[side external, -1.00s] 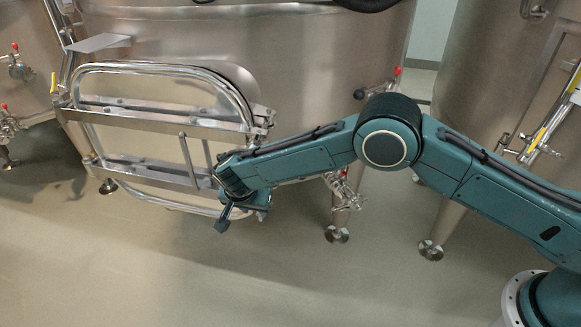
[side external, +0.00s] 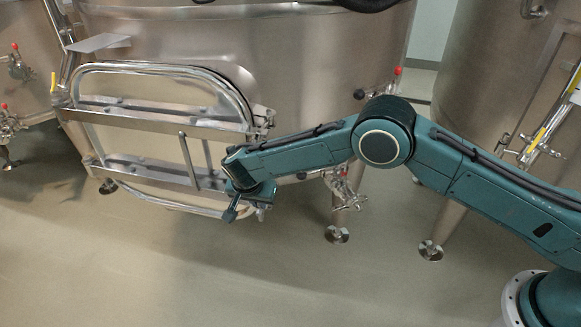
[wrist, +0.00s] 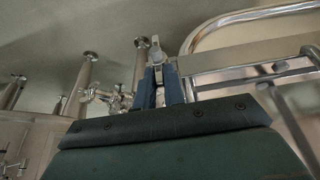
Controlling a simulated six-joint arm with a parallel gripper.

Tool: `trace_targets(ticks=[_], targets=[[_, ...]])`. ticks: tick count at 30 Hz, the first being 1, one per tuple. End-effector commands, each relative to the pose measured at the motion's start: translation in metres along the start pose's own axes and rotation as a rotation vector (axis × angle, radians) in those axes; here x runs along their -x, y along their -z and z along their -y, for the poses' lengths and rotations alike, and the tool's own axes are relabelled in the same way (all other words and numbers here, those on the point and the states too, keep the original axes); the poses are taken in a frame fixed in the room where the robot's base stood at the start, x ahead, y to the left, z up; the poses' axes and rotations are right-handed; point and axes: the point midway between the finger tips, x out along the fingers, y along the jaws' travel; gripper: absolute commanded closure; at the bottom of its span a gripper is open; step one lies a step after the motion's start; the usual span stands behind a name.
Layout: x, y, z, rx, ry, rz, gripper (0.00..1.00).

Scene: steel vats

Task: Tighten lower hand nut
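The oval manway door (side external: 150,133) with its tubular rim and two crossbars sits on the front of the middle steel vat. My gripper (side external: 247,200) is at the door's lower right corner in the side view, where it covers the lower fastening. In the wrist view, the two blue fingers of my gripper (wrist: 160,88) stand upright with a narrow gap. A small bright metal piece, likely the lower hand nut (wrist: 156,50), shows at and between their tips. I cannot tell whether the fingers touch it.
The middle vat (side external: 320,60) rises behind the door. A valve with pipe fittings (side external: 345,190) and a vat foot (side external: 337,235) are right of my gripper. Another vat (side external: 500,70) stands at the right. The floor (side external: 180,270) in front is clear.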

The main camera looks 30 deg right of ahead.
Motion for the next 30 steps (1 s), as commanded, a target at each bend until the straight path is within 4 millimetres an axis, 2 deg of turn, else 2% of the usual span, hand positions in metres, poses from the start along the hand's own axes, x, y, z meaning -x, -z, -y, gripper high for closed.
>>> trace_targets(ticks=[11, 30], targets=[[0.000, 0.002, -0.002, -0.016, 0.042, -0.006, 1.00], [-0.002, 0.002, -0.011, -0.107, 0.258, -0.004, 1.00]])
